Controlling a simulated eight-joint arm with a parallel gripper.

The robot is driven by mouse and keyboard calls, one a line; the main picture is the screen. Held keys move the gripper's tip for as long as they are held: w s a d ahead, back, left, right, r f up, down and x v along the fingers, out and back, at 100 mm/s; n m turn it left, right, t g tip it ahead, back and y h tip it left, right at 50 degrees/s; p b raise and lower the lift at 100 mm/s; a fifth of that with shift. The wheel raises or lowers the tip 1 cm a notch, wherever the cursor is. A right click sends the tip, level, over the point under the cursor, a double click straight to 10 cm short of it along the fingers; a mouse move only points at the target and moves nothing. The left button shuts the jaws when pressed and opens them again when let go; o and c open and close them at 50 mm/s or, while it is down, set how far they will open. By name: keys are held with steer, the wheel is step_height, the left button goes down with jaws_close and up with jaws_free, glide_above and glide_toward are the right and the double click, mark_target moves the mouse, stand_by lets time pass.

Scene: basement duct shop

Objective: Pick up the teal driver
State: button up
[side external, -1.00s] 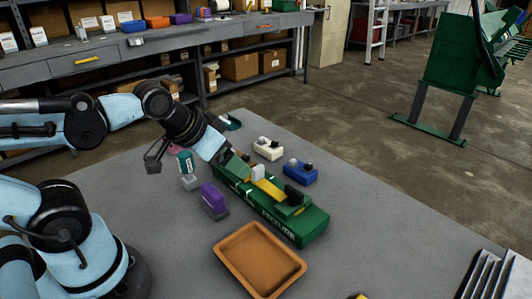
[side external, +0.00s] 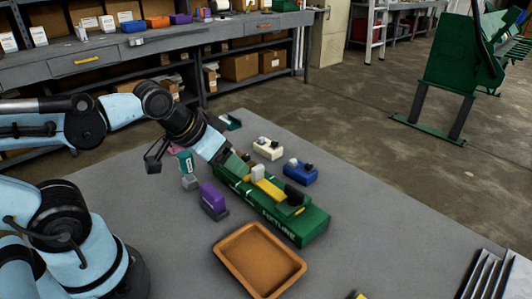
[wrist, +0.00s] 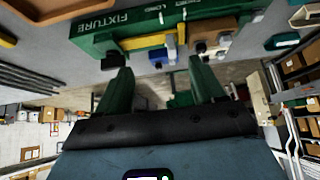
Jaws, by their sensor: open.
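A teal piece with a pale label (side external: 185,162) stands on the table left of my gripper in the side view; it is probably the teal driver, but it is small. A darker teal-green piece (side external: 232,123) lies farther back. The wrist view shows a teal piece (wrist: 282,40) at right; I cannot tell which of the two it is. My gripper (side external: 238,168) is over the back part of the green fixture (side external: 312,228). In the wrist view, its green fingers (wrist: 163,86) are spread apart with nothing between them.
A purple block (side external: 213,197) and an orange-brown tray (side external: 224,255) lie on the near side of the fixture. White (side external: 268,150) and blue (side external: 300,172) blocks sit on its far side. A yellow piece (side external: 268,189) is on the fixture.

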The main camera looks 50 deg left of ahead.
steer(key=a+r+g+y, duration=0.1)
steer(key=a+g, duration=0.3)
steer(key=a, duration=0.5)
steer(key=g+h, duration=0.1)
steer(key=g, duration=0.2)
glide_toward(188, 167)
steer(key=shift+w+a+r, duration=0.15)
steer(key=shift+w+a, duration=0.1)
steer(key=shift+a, duration=0.35)
steer(key=shift+w+a+r, duration=0.1)
steer(key=shift+w+a, duration=0.15)
steer(key=shift+a, duration=0.35)
step_height(188, 167, down, 6)
steer(key=shift+f, duration=0.1)
steer(key=shift+s+d+f, duration=0.1)
steer(key=shift+d+f, duration=0.05)
steer(key=shift+f, duration=1.3)
steer(key=shift+s+d+f, duration=0.1)
steer(key=shift+d+f, duration=0.05)
steer(key=shift+f, duration=1.3)
steer(key=shift+w, duration=0.1)
steer(key=c, duration=1.2)
